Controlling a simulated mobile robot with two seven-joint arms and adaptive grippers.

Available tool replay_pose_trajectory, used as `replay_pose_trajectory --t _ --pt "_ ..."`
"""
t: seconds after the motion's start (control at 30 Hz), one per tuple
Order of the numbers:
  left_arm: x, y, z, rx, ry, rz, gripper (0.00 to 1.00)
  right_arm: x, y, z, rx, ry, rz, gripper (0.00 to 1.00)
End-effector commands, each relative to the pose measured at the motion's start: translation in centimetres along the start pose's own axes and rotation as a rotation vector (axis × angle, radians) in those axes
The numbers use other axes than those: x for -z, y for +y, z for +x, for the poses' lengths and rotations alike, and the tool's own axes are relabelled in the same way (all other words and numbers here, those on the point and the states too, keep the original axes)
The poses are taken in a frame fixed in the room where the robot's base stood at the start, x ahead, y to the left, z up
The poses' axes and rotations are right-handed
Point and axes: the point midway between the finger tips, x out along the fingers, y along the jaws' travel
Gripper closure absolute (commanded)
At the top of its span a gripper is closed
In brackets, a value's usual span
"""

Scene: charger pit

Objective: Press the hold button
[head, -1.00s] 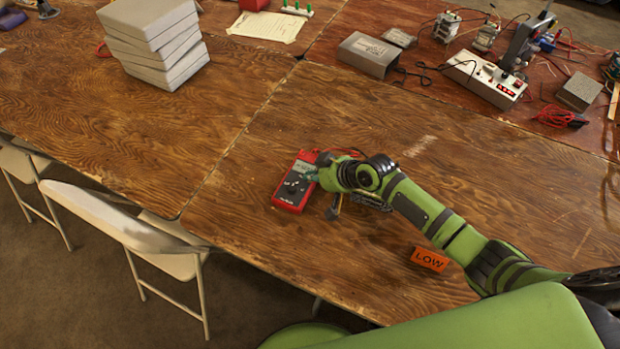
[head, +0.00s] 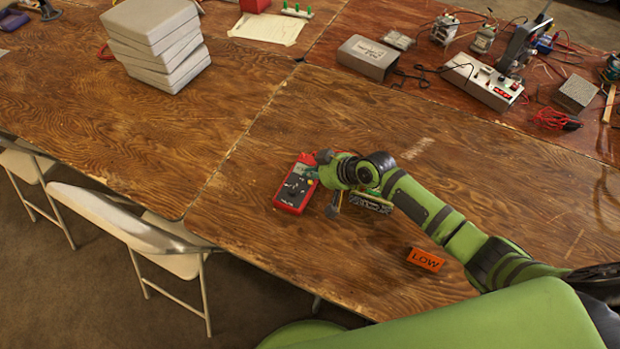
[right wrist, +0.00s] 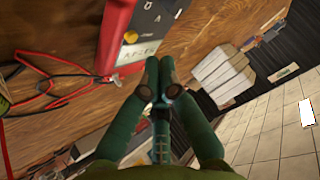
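A red multimeter (head: 284,206) with a dark face and a dial lies on the wooden table in the head view. In the right wrist view the multimeter (right wrist: 113,40) is at the upper left, with a yellow button (right wrist: 131,37) and a label on its face. My right gripper (head: 316,172) is at the multimeter's right edge in the head view, its tips partly hidden by the wrist. In the right wrist view the gripper (right wrist: 160,75) has its two fingers together, empty, beside the multimeter. I cannot tell whether they touch it. My left gripper is not in view.
An orange LOW block (head: 425,259) lies nearer the table's front edge. The table left of the multimeter is clear.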

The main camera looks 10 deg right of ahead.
Motion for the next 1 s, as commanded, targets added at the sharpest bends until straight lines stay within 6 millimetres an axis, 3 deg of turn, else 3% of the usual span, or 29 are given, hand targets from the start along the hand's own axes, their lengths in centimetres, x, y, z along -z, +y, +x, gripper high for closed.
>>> replay_pose_trajectory --t 0.03,0.33,1.0 --pt "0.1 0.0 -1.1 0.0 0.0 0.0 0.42 0.8 -0.3 -0.8 0.0 0.001 -0.001 1.0" --pt "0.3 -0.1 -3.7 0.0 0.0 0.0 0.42 2.5 -1.1 -2.7 0.0 0.0 -0.001 1.0" --pt "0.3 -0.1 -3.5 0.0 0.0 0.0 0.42 2.5 -1.0 -2.6 0.0 0.0 0.0 1.0"
